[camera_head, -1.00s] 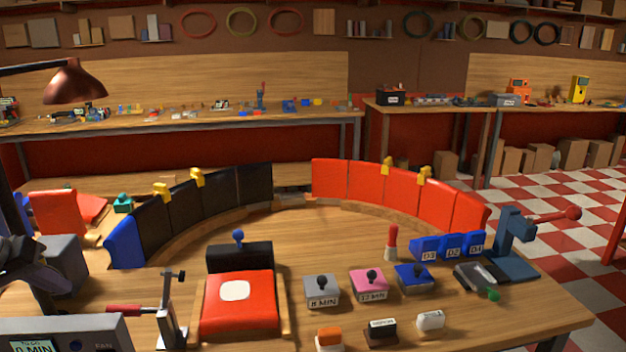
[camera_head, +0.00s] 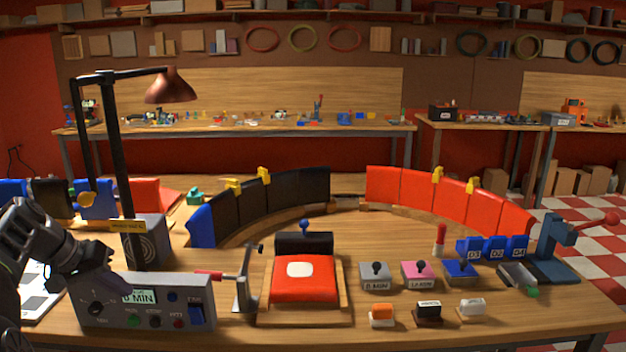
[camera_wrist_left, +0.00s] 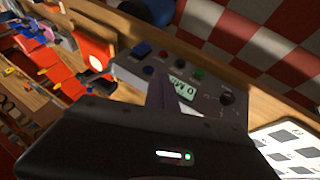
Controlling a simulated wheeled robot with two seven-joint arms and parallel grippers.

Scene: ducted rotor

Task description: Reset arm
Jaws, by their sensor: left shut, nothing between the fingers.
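My left arm comes in from the left in the head view. Its dark gripper (camera_head: 116,284) is at the left end of the grey control box, overlapping the box's top edge in the picture. I cannot tell whether it touches. The control box (camera_head: 178,288) has a display reading "0 MIN", a dial, coloured buttons and a blue switch. In the left wrist view the slim purplish fingers (camera_wrist_left: 162,92) are together with nothing between them, pointing toward the same box (camera_wrist_left: 205,78). My right gripper is in neither view.
A black lamp (camera_head: 118,140) stands behind the box. A clamp with a red handle (camera_head: 243,285) and a red padded block (camera_head: 303,282) stand right of it. Curved black and red panels (camera_head: 398,186) ring the table. A white panel (camera_head: 38,285) lies at far left.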

